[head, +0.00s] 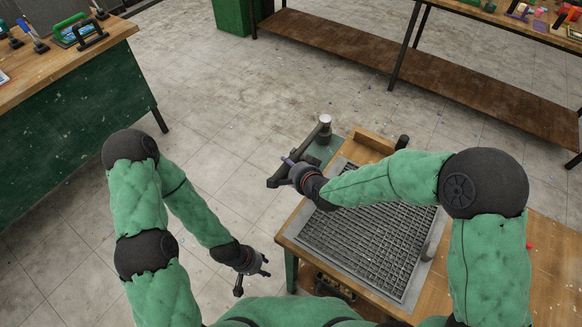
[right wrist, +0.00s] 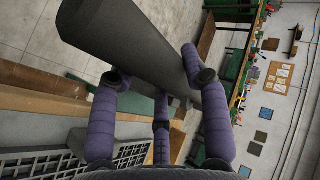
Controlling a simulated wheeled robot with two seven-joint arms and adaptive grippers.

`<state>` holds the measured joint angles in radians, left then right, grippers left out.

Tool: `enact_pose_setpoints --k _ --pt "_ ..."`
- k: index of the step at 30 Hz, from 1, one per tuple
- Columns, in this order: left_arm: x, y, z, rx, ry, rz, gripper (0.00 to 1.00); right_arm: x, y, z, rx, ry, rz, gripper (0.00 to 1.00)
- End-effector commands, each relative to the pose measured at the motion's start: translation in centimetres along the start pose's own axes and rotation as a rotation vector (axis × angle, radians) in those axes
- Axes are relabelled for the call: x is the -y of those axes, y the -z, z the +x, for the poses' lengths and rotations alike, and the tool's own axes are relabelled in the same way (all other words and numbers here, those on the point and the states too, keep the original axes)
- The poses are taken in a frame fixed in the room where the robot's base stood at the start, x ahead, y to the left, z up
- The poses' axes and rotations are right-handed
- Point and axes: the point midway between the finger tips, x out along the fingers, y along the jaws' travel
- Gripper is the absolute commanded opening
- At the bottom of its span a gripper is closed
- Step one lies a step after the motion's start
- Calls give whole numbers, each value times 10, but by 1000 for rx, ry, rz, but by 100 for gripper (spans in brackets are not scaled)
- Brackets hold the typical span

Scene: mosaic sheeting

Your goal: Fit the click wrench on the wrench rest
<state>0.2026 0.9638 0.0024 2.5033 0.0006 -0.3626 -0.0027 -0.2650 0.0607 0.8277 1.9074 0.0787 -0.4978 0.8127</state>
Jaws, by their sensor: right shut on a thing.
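My right gripper (head: 290,166) is shut on a dark bar, which appears to be the click wrench (head: 307,146). It runs slantwise beyond the table's far left corner, with a silvery round end at its upper right. In the right wrist view the wrench is a thick dark grey cylinder (right wrist: 130,40) between the purple fingers. A green piece (head: 331,149) at the table's far left corner may be the wrench rest; it is partly hidden and I cannot tell for sure. My left gripper (head: 262,270) is open and empty, left of the table.
A metal grating (head: 365,240) is set in the wooden table, with a wooden block (head: 372,141) at its far edge. A green-sided bench (head: 70,125) stands at left. A long shelf (head: 440,75) stands behind. The floor between is clear.

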Motion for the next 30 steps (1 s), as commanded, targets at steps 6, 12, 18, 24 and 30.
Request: enact_pose_setpoints --k 6,12,18,24,30 --pt "2 0 5 0 0 0 40 -1 1 3 -4 7 -2 0" --pt "3 0 8 0 0 0 40 -4 0 5 -4 7 -2 0" --pt "4 0 11 0 0 0 40 -6 -1 6 -4 7 -2 55" --pt "4 0 10 0 0 0 40 -6 -1 6 -3 5 -1 74" --pt "4 0 10 0 0 0 40 -10 -4 6 3 -4 2 74"
